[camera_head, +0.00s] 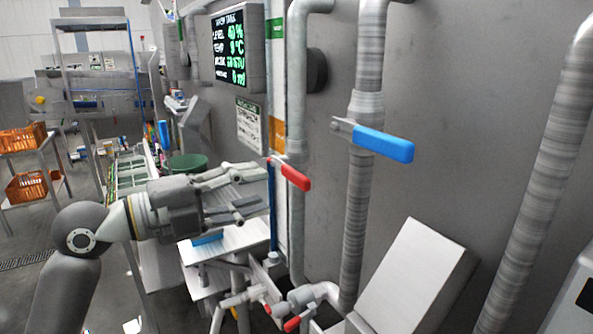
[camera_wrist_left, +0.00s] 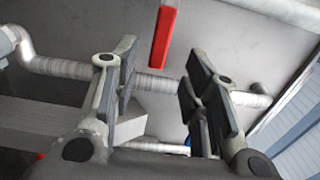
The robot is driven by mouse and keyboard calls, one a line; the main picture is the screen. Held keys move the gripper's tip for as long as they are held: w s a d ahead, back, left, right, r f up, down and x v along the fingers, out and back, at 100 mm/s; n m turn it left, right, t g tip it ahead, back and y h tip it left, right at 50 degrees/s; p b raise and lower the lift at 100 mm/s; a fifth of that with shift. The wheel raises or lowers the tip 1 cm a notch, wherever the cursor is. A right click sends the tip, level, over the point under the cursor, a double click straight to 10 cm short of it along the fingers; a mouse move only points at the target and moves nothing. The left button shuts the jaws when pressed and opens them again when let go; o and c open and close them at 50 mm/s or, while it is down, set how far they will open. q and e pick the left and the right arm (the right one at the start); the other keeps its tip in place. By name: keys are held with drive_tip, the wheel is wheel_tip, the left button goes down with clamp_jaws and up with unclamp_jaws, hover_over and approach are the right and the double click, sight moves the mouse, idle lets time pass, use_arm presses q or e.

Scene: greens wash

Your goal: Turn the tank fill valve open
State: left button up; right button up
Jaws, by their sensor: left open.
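Two lever handles sit on vertical pipes at the grey tank wall: a red lever (camera_head: 290,174) and, farther right and higher, a blue lever (camera_head: 384,144). Which one is the tank fill valve is not labelled legibly. My left gripper (camera_head: 260,189) comes in from the left with its fingers pointing right, just left of and slightly below the red lever. In the left wrist view, a red lever (camera_wrist_left: 163,38) shows beyond the open fingers (camera_wrist_left: 155,80), near the upper edge and apart from both pads. The gripper is empty. My right gripper is not in view.
A screen (camera_head: 230,48) and a sign (camera_head: 250,124) are on the wall above my left gripper. Lower pipes with small red handles (camera_head: 292,323) are below. A grey sloped panel (camera_head: 417,275) stands at lower right. Orange crates (camera_head: 27,184) are on a rack far left.

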sight(293, 179)
use_arm(q)
drive_tip(key=p+x, duration=0.3)
drive_tip(key=x, duration=0.5)
drive_tip(key=shift+r+p, duration=0.1)
drive_tip(key=shift+p, duration=0.25)
drive_tip(key=shift+w+d, duration=0.3)
drive_tip(key=c, duration=0.9)
clamp_jaws()
